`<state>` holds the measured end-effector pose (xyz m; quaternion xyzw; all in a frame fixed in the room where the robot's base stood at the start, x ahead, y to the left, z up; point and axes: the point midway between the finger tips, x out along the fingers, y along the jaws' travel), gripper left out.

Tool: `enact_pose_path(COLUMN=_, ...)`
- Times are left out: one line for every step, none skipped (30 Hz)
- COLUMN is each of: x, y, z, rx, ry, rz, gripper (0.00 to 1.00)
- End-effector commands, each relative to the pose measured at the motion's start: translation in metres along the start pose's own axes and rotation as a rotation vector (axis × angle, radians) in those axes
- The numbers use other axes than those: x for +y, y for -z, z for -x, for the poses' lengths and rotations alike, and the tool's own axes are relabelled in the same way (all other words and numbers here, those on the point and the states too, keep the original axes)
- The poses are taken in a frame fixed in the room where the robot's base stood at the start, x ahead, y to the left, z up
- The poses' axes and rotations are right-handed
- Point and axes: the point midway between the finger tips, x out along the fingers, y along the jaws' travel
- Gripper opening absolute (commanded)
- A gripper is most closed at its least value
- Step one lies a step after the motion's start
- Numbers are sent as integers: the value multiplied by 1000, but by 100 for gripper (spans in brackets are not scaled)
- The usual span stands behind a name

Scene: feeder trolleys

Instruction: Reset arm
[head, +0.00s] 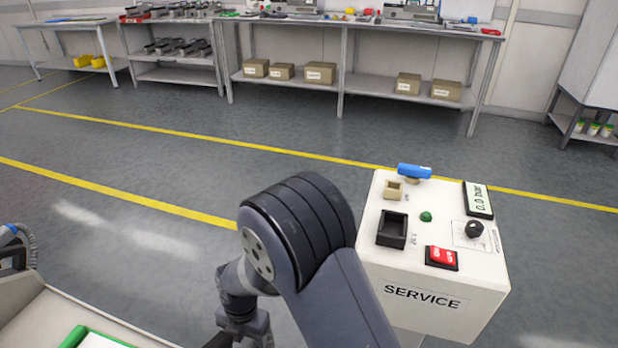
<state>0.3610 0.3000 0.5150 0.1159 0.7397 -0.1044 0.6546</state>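My arm rises from the bottom edge in the middle of the head view, bent at a large dark elbow. Its forearm runs down and left to the wrist joints at the bottom edge. My gripper lies below the picture edge, so its fingers and anything in them are hidden.
A white SERVICE box (428,299) with a blue handle (414,171), a red switch (442,256) and a display stands close right of my arm. A pale surface with a green-edged item (75,337) is at lower left. Workbenches (345,100) line the back; grey floor between is clear.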

Motion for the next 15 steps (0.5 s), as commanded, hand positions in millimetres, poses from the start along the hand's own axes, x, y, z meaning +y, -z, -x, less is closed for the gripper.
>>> enact_pose_path(x=0, y=2, z=16, rx=-1, ry=-2, rz=0, gripper=65)
enact_pose_path(x=0, y=2, z=20, rx=-1, ry=-2, rz=0, gripper=65)
enact_pose_path(x=0, y=3, z=25, rx=-1, ry=-1, rz=-1, gripper=65)
enact_pose_path(x=0, y=3, z=28, rx=0, ry=-1, rz=-1, gripper=65)
enact_pose_path(x=0, y=4, z=32, rx=0, ry=-1, rz=-1, gripper=65)
enact_pose_path(x=0, y=4, z=36, rx=0, ry=-1, rz=-1, gripper=65)
enact_pose_path(x=0, y=4, z=40, rx=0, ry=-1, rz=-1, gripper=65)
enact_pose_path(x=0, y=5, z=44, rx=0, ry=-1, rz=-1, gripper=65)
enact_pose_path(x=0, y=6, z=51, rx=-1, ry=-2, rz=-1, gripper=65)
enact_pose_path(x=0, y=6, z=56, rx=-1, ry=-3, rz=-1, gripper=65)
enact_pose_path(x=0, y=7, z=61, rx=-1, ry=-3, rz=-1, gripper=65)
enact_pose_path(x=0, y=8, z=67, rx=-1, ry=-3, rz=-1, gripper=65)
enact_pose_path(x=0, y=8, z=71, rx=-1, ry=-2, rz=-1, gripper=65)
enact_pose_path(x=0, y=9, z=75, rx=-1, ry=-2, rz=-1, gripper=65)
enact_pose_path(x=0, y=9, z=80, rx=0, ry=-1, rz=-1, gripper=65)
